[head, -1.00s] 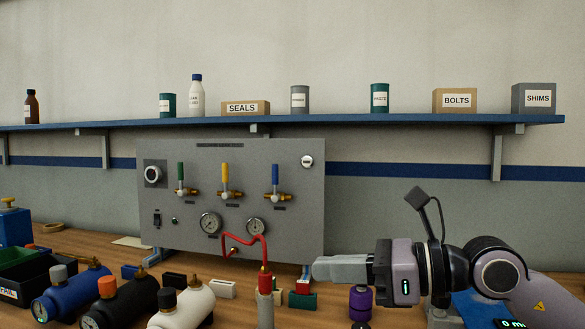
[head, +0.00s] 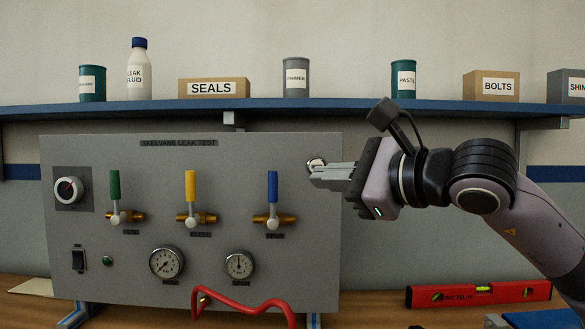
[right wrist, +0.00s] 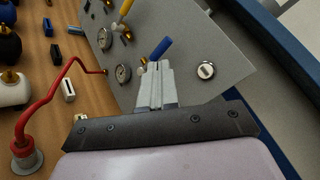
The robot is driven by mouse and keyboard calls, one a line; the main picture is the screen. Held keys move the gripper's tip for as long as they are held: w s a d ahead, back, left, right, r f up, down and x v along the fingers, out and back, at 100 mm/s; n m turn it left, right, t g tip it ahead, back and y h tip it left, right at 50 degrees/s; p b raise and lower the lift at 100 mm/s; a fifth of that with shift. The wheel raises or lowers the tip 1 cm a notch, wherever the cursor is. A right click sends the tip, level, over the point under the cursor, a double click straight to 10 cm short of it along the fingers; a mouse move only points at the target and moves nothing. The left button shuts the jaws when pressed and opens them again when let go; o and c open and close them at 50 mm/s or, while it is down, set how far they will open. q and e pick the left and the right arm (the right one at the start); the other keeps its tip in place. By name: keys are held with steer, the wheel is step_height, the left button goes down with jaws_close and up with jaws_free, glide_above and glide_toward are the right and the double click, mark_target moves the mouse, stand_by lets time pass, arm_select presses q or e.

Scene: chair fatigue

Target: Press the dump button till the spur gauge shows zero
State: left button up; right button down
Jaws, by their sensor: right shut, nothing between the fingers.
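The dump button (head: 316,162) is a pale round button at the upper right of the grey test panel (head: 120,235); its label is unreadable. My right gripper (head: 312,177) is shut and empty, its fingertips just below and partly over the button in the head view. In the right wrist view the button (right wrist: 205,70) shows to the right of the fingertips (right wrist: 154,66), apart from them in the picture. The right-hand gauge (head: 239,265), probably the spur gauge, is white-faced; its reading is too small to tell. My left gripper is not in view.
Green, yellow and blue valve handles (head: 272,186) stick out from the panel. A red hose (head: 245,305) loops out below the gauges. A blue shelf (head: 390,106) with tins and boxes runs above. A red level (head: 478,294) lies on the bench at right.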

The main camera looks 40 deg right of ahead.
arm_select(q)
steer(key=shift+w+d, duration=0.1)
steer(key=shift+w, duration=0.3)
arm_select(e)
steer(key=shift+w+d+r+h, duration=0.2)
steer(key=shift+w+r+h, duration=0.05)
steer(key=shift+r+h, duration=0.05)
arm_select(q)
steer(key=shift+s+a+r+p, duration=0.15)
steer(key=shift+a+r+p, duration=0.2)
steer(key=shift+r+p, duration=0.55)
arm_select(e)
steer(key=w+d, duration=0.5)
steer(key=w, duration=0.1)
steer(key=shift+w+d, duration=0.35)
steer(key=shift+w, duration=0.05)
arm_select(q)
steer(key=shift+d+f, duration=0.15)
steer(key=shift+p, duration=0.3)
arm_select(e)
steer(key=shift+w, duration=0.1)
stand_by(0.3)
